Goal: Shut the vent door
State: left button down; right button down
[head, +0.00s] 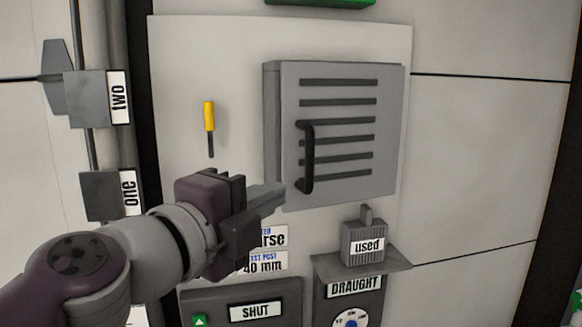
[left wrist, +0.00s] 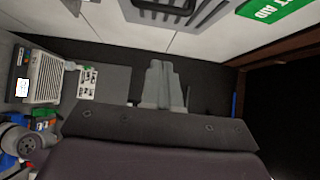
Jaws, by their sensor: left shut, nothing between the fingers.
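The vent door (head: 353,109) is a grey square panel with several dark horizontal slots, on the pale wall panel. A black upright bar handle (head: 308,158) is on its left half. A darker grey side face shows along its left edge; I cannot tell how far the door stands from its frame. My left gripper (head: 278,194) is shut and empty, its tips near the door's lower left corner, below and left of the handle. Whether they touch the door is unclear. The shut fingers also show in the left wrist view (left wrist: 159,84). My right gripper is not in view.
A yellow-handled tool (head: 209,116) is on the wall left of the door. Below the door, a grey block labelled "used" (head: 364,246) stands on a small ledge (head: 395,261). Blocks labelled "two" (head: 88,99) and "one" (head: 100,195) stick out at left. The wall at right is clear.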

pick_arm(q)
send_near(312, 177)
jog(key=w+d+r, duration=0.2)
jog(key=d, duration=0.3)
jog(key=w, duration=0.1)
jog(key=w+a+b, duration=0.1)
jog(key=w, duration=0.1)
jog(key=shift+w+a+r, duration=0.15)
jog(key=shift+w, duration=0.05)
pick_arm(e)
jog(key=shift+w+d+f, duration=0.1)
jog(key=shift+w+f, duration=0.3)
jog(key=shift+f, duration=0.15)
pick_arm(q)
jog(key=shift+s, duration=0.15)
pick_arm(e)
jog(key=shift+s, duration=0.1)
